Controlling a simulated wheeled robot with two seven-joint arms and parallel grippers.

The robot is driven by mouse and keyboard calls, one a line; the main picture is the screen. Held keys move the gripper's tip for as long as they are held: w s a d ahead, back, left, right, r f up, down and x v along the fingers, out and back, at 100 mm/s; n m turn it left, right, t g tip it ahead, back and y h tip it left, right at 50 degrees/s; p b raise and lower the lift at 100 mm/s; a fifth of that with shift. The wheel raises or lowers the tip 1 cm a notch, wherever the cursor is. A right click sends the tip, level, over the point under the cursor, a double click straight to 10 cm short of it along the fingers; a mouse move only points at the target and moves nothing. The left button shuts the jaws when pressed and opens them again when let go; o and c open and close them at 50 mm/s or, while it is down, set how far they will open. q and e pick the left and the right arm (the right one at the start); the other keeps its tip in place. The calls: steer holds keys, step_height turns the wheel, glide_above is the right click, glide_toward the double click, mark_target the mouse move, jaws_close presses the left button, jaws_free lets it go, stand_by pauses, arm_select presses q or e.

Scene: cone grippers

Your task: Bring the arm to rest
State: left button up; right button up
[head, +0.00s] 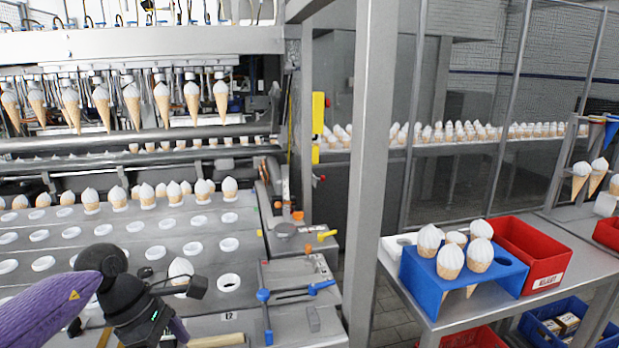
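My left arm comes in from the lower left, with a purple forearm and a black wrist. My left gripper (150,318) is over the front of the conveyor plate, at the bottom of the picture. My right arm and gripper are not in view.
The conveyor plate (185,232) has rows of empty holes and a back row of cones. More cones hang above it. A grey post (369,170) stands right of it. On the side table, a blue holder (424,285) carries several cones beside a red bin (545,262).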

arm_select(q)
steer(key=w+d+f+n+t+h, duration=0.2)
steer(key=d+f+n+t+h, duration=0.3)
steer(key=d+f+n+h, duration=0.55)
steer(key=s+a+f+n+t+y, duration=0.2)
steer(key=f+n+t+y, duration=0.15)
steer(key=f+n, duration=0.45)
steer(key=s+a+f+n+t+y, duration=0.2)
steer(key=f+n+t+y, duration=0.15)
steer(key=n, duration=0.85)
steer(key=s+a+f+n+g+y, duration=0.35)
steer(key=s+f+n+y, duration=0.25)
steer(key=s+f+n, duration=0.6)
steer(key=s+f+n+g+y, duration=0.1)
steer(key=s+f+n+g, duration=0.3)
steer(key=s, duration=0.9)
steer(key=s+f+n+g+y+b, duration=0.1)
steer(key=s+f+n+g, duration=0.3)
steer(key=s, duration=0.9)
steer(key=shift+f, duration=0.1)
